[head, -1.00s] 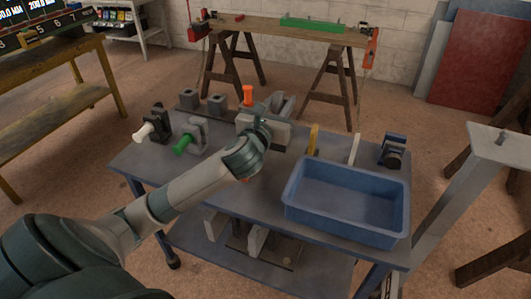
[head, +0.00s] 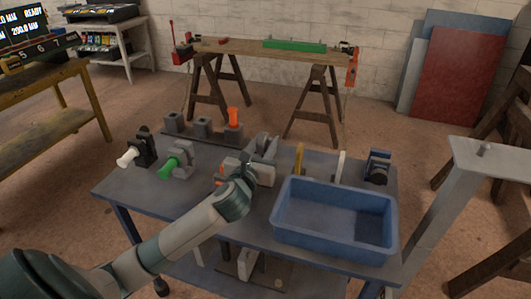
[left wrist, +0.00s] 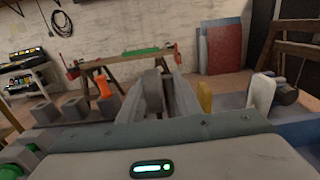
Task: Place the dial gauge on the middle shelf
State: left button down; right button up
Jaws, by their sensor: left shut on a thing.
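My left gripper (head: 264,150) is over the back middle of the blue-grey bench top (head: 125,190). It is shut on a grey, round-edged thing (left wrist: 153,92), seen between the fingers in the left wrist view. I cannot make out a dial face on it, so I cannot tell if it is the dial gauge. A lower shelf (head: 200,285) shows under the bench top, partly hidden by my arm. I cannot tell which surface is the middle shelf. My right gripper is out of view.
A blue tray (head: 330,243) fills the bench's right front. A green-handled clamp (head: 180,160) and a white-handled one (head: 143,150) stand left. A white rack (head: 118,50) is far back left.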

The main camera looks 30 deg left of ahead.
pick_arm(q)
notch_tip(320, 180, down, 3)
jog(key=shift+r, duration=0.2)
jog(key=shift+f, duration=0.25)
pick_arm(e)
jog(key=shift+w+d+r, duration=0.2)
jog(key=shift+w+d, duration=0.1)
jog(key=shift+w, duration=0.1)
pick_arm(q)
jog(key=shift+f, duration=0.15)
jog(key=c, duration=1.3)
grip_release()
jog(key=shift+f, duration=0.1)
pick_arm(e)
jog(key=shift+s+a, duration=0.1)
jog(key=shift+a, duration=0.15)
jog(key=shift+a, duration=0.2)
